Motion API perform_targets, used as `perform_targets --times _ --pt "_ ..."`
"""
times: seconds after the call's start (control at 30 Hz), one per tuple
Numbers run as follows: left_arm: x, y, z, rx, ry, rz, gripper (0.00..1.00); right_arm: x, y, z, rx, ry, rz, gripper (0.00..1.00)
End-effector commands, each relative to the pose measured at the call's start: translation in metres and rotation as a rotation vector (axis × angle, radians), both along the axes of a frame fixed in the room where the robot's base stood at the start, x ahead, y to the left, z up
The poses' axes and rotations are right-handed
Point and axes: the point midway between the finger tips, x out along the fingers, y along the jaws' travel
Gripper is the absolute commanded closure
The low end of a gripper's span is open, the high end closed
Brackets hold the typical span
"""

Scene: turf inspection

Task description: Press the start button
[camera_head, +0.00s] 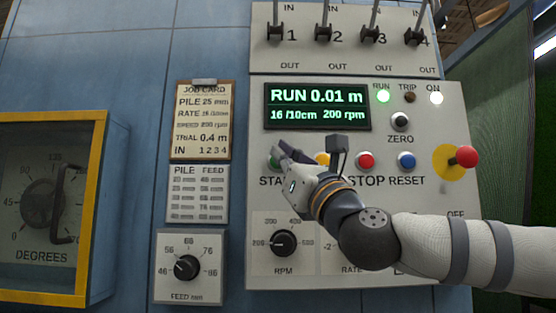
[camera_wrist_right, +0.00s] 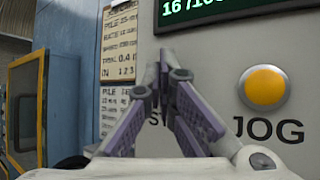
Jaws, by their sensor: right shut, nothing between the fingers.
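In the right wrist view the closed fingertips (camera_wrist_right: 164,60) hide the button, and only part of the label below shows. My left gripper is not in view.
Right of the fingers are the yellow JOG button (camera_wrist_right: 265,88), the red STOP button (camera_head: 365,160) and the blue RESET button (camera_head: 406,160). A red knob (camera_head: 467,156) sticks out at the right. Several levers (camera_head: 322,32) stand above. A job card (camera_head: 203,120) hangs to the left.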

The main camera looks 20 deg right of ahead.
Motion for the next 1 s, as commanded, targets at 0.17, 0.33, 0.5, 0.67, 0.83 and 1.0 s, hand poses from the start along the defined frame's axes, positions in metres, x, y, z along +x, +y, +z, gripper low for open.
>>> perform_targets --times 0.17,0.33,0.5,0.67,0.83,1.0 --pt "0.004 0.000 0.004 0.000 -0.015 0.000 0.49 -0.011 0.003 0.002 0.000 -0.003 0.001 1.00" --pt "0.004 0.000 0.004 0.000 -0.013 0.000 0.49 -0.012 0.003 0.000 0.000 -0.001 0.000 1.00" --pt "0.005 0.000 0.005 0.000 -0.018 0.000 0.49 -0.015 0.004 0.001 0.001 -0.003 0.000 1.00" --pt "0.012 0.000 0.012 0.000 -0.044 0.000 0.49 -0.032 0.008 0.005 0.000 -0.007 0.001 1.00" --pt "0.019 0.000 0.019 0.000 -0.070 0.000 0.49 -0.049 0.013 0.005 0.000 -0.008 0.002 1.00" --pt "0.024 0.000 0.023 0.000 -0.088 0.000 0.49 -0.060 0.016 0.004 -0.001 -0.006 0.000 1.00"
